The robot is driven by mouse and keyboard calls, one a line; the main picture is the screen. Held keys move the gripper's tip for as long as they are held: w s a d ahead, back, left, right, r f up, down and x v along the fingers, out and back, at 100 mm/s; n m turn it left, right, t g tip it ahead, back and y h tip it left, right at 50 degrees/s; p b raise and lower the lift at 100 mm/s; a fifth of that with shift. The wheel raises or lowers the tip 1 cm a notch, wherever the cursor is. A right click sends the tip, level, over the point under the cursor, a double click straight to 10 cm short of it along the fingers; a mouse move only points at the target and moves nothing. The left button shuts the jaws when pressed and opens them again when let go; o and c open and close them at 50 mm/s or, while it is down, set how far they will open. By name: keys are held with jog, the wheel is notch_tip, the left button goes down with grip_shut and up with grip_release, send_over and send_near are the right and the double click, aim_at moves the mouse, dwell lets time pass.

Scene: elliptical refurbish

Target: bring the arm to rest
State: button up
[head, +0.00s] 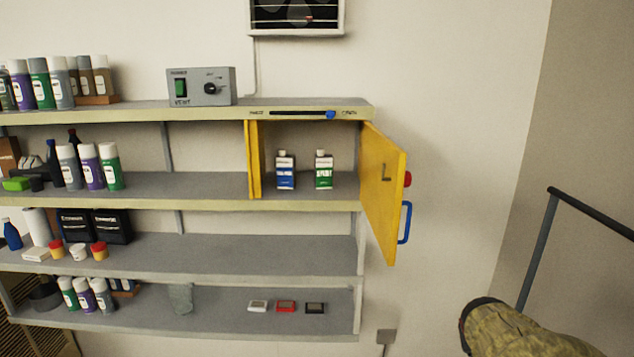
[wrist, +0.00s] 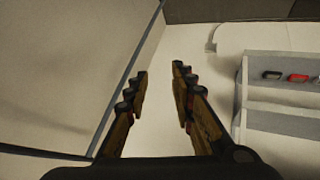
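My gripper (wrist: 160,80) shows in the wrist view with its two fingers apart and nothing between them. Behind the fingers are pale wall and, at the right, the end of the shelf unit (wrist: 243,95). In the head view a rounded, mottled yellow-brown part (head: 525,330) shows at the lower right; I take it to be part of my arm. The gripper's fingers do not show in the head view. The arm part stands apart from the shelves, to their right.
A yellow cabinet door (head: 383,190) with a blue handle (head: 405,223) stands open toward the room. Two bottles, blue-labelled (head: 286,172) and green-labelled (head: 324,171), stand inside. A dark rail (head: 537,253) rises at the right. A grey vent box (head: 201,87) sits on the top shelf.

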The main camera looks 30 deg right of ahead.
jog(key=w+a+f+n+t+y+b, duration=0.1)
jog(key=a+f+b, duration=0.3)
jog(key=a, duration=0.9)
jog(key=w+a+f+n+t+y+b, duration=0.1)
jog(key=a+f+n+y+b, duration=0.3)
jog(key=a, duration=1)
jog(key=w+a+f+n+t+y+b, duration=0.1)
jog(key=w+a+f+n+y+b, duration=0.1)
jog(key=a+f+b, duration=0.3)
jog(key=a+n+b, duration=0.1)
jog(key=a+b, duration=0.3)
jog(key=a, duration=0.5)
jog(key=shift+f+y, duration=0.3)
jog(key=shift+f, duration=0.1)
